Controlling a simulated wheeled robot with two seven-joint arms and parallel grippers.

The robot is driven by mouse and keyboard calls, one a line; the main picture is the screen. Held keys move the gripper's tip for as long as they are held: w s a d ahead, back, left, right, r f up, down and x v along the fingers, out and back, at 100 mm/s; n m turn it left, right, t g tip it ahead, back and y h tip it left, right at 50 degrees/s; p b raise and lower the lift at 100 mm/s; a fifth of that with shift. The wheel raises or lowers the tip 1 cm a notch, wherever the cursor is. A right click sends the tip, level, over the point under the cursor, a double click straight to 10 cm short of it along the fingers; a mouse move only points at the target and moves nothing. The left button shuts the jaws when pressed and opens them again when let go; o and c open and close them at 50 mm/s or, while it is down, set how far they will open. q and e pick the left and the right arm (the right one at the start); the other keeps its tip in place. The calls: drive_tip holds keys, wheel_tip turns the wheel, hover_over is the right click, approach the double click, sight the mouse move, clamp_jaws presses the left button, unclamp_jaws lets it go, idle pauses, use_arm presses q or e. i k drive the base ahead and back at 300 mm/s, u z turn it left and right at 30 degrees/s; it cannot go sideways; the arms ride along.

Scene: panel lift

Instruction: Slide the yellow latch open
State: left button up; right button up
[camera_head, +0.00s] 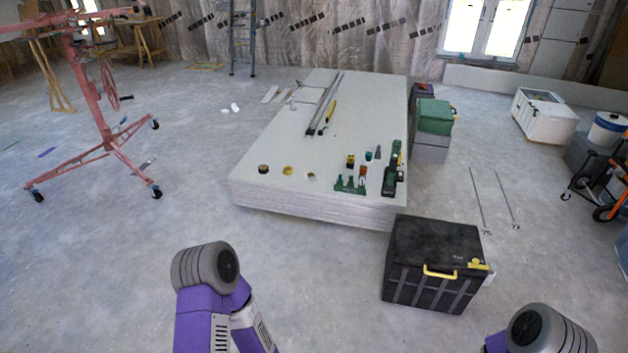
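A black box (432,243) stands on the floor at the lower right, just in front of the white panel stack. A yellow bar-shaped handle (440,273) is on its front face near the top edge. A small yellow piece (478,263) sits at its right top corner; it looks like a latch, but it is too small to tell its position. Parts of my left arm (215,300) and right arm (545,332) show at the bottom edge. Neither gripper is in view, and both visible arm parts are apart from the box.
A stack of white panels (250,190) carries tools and small parts. A red wheeled panel lift (100,130) stands at the left. A white box (545,118) is at the right. Floor between lift and stack is mostly clear.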

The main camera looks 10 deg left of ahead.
sight(475, 264)
drive_tip(key=u, duration=0.25)
drive_tip(key=i, duration=1.7)
drive_tip(key=z, duration=0.6)
drive_tip(key=i, duration=1.05)
drive_tip(key=z, duration=0.55)
